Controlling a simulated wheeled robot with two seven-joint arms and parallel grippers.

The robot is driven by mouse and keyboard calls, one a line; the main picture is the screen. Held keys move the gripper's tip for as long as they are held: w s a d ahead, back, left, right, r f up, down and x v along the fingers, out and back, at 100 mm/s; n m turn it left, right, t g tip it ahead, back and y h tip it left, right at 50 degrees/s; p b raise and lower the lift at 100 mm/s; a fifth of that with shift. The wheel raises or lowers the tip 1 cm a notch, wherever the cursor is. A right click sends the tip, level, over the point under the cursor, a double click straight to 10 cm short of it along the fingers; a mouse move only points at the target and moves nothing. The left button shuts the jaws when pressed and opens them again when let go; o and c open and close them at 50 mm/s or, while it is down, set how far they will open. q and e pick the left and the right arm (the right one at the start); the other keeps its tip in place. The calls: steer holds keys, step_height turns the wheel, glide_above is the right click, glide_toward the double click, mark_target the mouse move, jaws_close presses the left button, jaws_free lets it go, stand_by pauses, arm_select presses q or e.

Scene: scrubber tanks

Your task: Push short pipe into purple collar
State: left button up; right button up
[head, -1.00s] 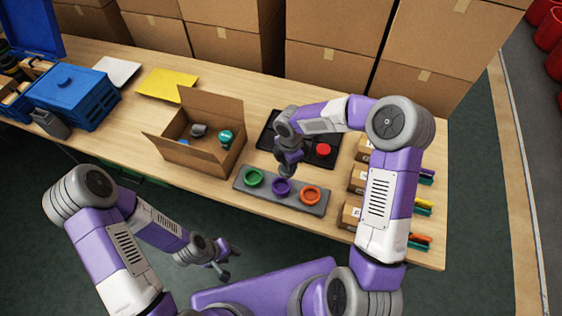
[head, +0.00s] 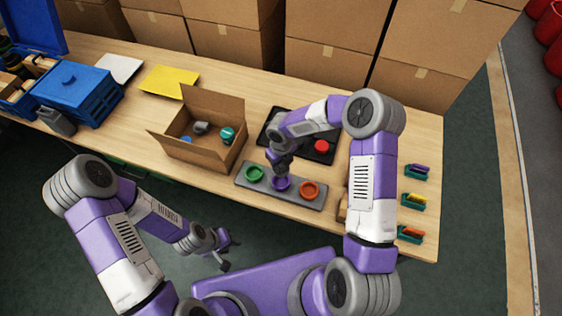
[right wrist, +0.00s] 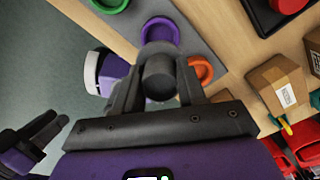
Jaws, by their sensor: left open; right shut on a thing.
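The purple collar (head: 281,184) is the middle ring on a grey base plate (head: 312,202), between a green collar (head: 254,173) and an orange collar (head: 309,189). My right gripper (head: 281,169) is directly above the purple collar. In the right wrist view its fingers are shut on a short grey pipe (right wrist: 159,77), whose far end overlaps the purple collar (right wrist: 161,27). I cannot tell how deep the pipe sits in the ring. My left gripper (head: 232,251) is open and empty, off the table's front edge.
An open cardboard box (head: 190,150) with several parts stands left of the plate. A black tray (head: 322,155) with a red part (head: 321,146) lies behind. Small teal bins (head: 413,201) line the right edge. The back left tabletop holds a yellow sheet (head: 168,80).

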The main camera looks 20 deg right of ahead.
steer(key=shift+f+b, duration=1.9)
steer(key=shift+f, duration=0.4)
steer(key=shift+f+b, duration=0.3)
steer(key=shift+f, duration=0.3)
steer(key=shift+f+b, duration=0.65)
steer(key=shift+f, duration=0.65)
steer(key=shift+f+b, duration=0.35)
steer(key=shift+f, duration=0.2)
steer(key=shift+c, duration=0.3)
steer(key=o, duration=1.8)
steer(key=shift+c, duration=0.2)
steer(key=shift+r, duration=0.15)
